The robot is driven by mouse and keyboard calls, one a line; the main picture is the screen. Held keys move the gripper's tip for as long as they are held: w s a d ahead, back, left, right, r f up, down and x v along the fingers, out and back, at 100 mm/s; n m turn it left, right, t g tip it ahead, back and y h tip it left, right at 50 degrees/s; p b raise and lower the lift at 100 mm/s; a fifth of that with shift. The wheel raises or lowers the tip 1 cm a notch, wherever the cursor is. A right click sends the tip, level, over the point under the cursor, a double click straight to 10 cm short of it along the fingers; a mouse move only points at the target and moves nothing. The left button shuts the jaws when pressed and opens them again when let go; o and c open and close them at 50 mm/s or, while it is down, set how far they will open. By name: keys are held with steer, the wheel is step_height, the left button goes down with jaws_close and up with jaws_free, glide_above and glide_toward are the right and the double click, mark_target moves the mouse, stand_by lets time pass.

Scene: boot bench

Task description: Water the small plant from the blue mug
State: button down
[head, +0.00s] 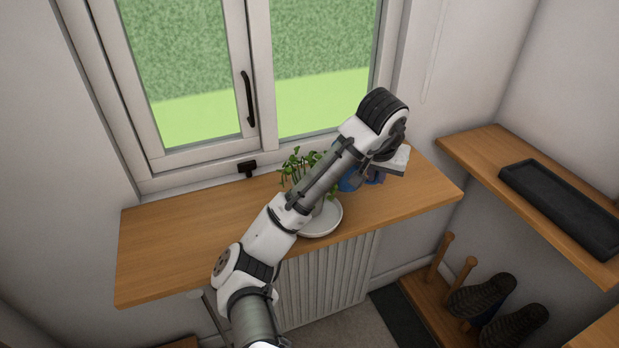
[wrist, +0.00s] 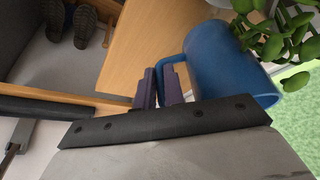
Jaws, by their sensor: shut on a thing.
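The blue mug (wrist: 222,65) is right in front of my gripper (wrist: 161,86) in the wrist view. The gripper's purple fingers are shut on the mug's handle. The mug looks tilted, and its rim is close to the plant's leaves. In the head view the mug (head: 349,179) shows only partly behind my arm, so I cannot see any water. The small plant (head: 298,166) has green round leaves and stands left of the mug, partly hidden by my arm. It sits over a white saucer (head: 328,222) on the wooden sill. Leaves (wrist: 285,38) also show in the wrist view.
The wooden sill (head: 180,245) is clear on its left. Behind it is a shut window with a black handle (head: 249,98). A wall shelf on the right holds a black tray (head: 560,205). Boots (head: 482,296) hang below it. A radiator (head: 325,280) is under the sill.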

steer(key=s+a+r+n+t+h+b, duration=0.1)
steer(key=s+a+r+t+h, duration=0.2)
steer(key=a+r+t+h, duration=0.3)
steer(key=r+h, duration=0.1)
steer(key=h, duration=0.2)
steer(key=shift+s+r+n+t+b, duration=0.15)
steer(key=shift+s+n+t+b, duration=0.15)
steer(key=shift+b, duration=0.1)
stand_by(0.6)
steer(key=shift+a+r+t+h+b, duration=0.2)
steer(key=shift+r+t+h+b, duration=0.2)
steer(key=shift+h+b, duration=0.55)
steer(key=shift+s+a+r+y, duration=0.1)
steer(key=shift+s+a+y, duration=0.1)
steer(key=shift+s+y, duration=0.1)
steer(key=shift+w+d+r+b, duration=0.15)
steer(key=shift+w+d+b, duration=0.35)
steer(key=shift+b, duration=0.2)
stand_by(0.6)
